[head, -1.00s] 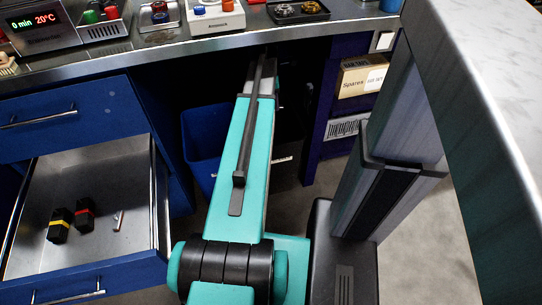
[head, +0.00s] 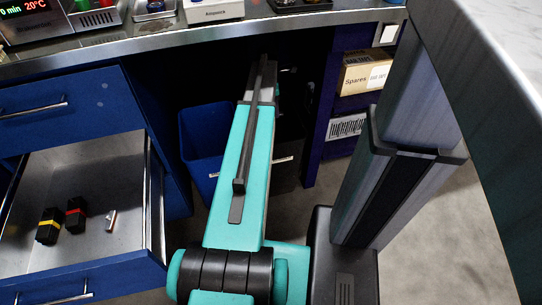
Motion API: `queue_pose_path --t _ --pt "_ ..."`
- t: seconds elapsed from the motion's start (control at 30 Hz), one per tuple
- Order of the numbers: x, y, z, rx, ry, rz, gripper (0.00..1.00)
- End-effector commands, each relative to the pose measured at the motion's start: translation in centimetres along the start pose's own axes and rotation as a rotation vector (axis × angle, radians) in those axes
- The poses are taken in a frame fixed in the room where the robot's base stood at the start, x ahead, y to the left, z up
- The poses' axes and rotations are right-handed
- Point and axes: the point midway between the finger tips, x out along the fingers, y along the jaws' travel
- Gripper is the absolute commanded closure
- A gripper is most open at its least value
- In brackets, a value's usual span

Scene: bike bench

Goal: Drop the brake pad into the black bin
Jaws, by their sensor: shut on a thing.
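My gripper (head: 288,101) is at the far end of my teal arm, low under the bench. It is dark there and partly covered by my arm. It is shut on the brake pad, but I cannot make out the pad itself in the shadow. The black bin (head: 287,178) stands on the floor under the bench, just right of the blue bin and partly behind my arm. My gripper appears above or near the black bin. I cannot tell the exact height or gap.
A blue bin (head: 203,137) stands left of my arm. An open drawer (head: 86,165) at left holds a yellow-banded block (head: 49,226), a red-banded block (head: 76,215) and a small pale piece (head: 111,220). A shelf with a Spares box (head: 364,74) is at right. The bench edge (head: 200,42) runs overhead.

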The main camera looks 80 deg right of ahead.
Motion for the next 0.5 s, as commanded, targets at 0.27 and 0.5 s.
queue_pose_path --t 0.27,0.5 --pt "-0.02 0.00 0.02 0.000 0.000 0.000 0.64" --pt "-0.02 0.00 0.02 0.000 0.000 0.000 0.64"
